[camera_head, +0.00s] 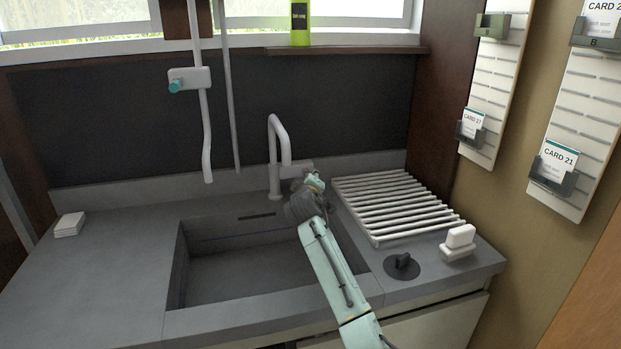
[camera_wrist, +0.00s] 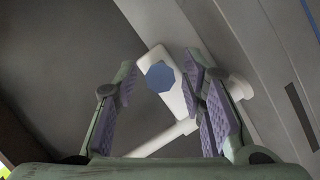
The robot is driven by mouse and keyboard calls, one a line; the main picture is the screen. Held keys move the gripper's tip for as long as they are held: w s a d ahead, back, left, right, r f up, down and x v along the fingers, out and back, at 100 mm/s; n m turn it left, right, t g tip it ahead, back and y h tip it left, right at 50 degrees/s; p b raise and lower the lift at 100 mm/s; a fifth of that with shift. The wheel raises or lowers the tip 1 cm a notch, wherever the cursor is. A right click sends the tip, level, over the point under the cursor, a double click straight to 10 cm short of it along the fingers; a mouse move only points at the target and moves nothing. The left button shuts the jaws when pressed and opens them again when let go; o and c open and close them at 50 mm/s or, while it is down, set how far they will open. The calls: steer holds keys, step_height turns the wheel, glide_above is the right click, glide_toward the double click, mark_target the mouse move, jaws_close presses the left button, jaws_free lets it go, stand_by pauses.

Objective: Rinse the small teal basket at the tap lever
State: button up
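The white tap (camera_head: 275,150) rises behind the sink, with its spout curving forward. A pale block-like part at its right (camera_head: 297,168) looks like the lever. My gripper (camera_head: 313,183) is right beside that part, over the back right of the sink. In the wrist view my gripper (camera_wrist: 161,80) has its two purple-padded fingers apart. A white tap part (camera_wrist: 178,100) with a blue octagonal patch shows between and beyond them; I cannot tell whether the fingers touch it. I see no small teal basket in either view.
The sink basin (camera_head: 176,270) looks empty. A white drying rack (camera_head: 395,205) is right of it, with a black knob (camera_head: 402,266) and a white block (camera_head: 458,242) in front. A white stack (camera_head: 69,224) sits left. A wall pipe with a teal knob (camera_head: 175,86) hangs above.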

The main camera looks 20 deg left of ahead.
steer(key=shift+w+f, duration=0.1)
steer(key=shift+w, duration=0.3)
steer(key=shift+a, duration=0.1)
steer(key=shift+c, duration=0.2)
jaws_close()
stand_by(0.4)
